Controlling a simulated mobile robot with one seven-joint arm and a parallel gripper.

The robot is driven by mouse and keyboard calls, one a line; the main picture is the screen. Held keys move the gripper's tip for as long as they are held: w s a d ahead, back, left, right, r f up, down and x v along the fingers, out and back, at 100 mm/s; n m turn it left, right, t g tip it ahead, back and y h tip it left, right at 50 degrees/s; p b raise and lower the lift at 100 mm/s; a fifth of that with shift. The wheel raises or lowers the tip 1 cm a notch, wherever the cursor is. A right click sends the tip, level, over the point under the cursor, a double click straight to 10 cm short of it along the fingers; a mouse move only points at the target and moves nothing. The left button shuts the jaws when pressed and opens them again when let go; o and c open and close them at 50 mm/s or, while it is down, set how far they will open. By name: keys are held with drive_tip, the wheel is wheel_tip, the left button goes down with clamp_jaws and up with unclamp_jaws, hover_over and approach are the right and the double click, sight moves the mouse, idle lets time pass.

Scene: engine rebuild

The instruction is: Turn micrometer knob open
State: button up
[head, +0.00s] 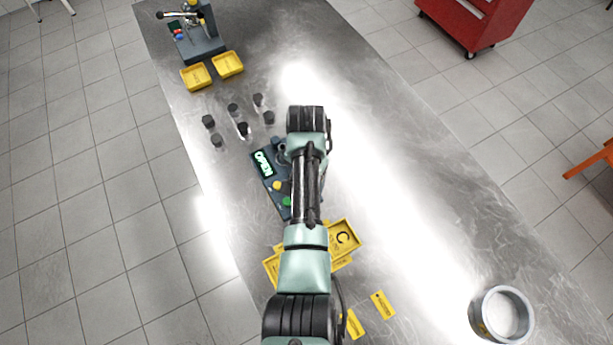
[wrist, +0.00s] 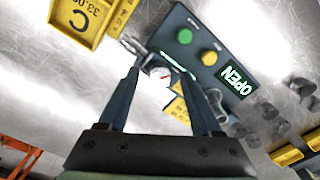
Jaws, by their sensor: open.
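The micrometer station is a dark grey box with a lit green display (wrist: 236,78) that reads OPEN, plus a green button (wrist: 185,36) and a yellow button (wrist: 209,58). In the head view its display (head: 263,163) shows left of my arm, which hides part of the box. My gripper (wrist: 160,76) is open, its two fingers pointing at the metal parts beside the box. A white dial (wrist: 161,73) with a red needle shows between the fingertips. I cannot clearly pick out the knob; the fingers partly cover that area. Contact cannot be told.
Yellow trays, one marked C (head: 343,238), lie below the station. Several small dark-capped cylinders (head: 234,109) stand above left of it. Two yellow trays (head: 228,64) and another device (head: 196,42) are at the far end. A metal ring (head: 502,314) lies lower right. The table's right side is largely clear.

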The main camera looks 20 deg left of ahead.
wheel_tip(320, 180, up, 13)
idle(0.4)
idle(0.5)
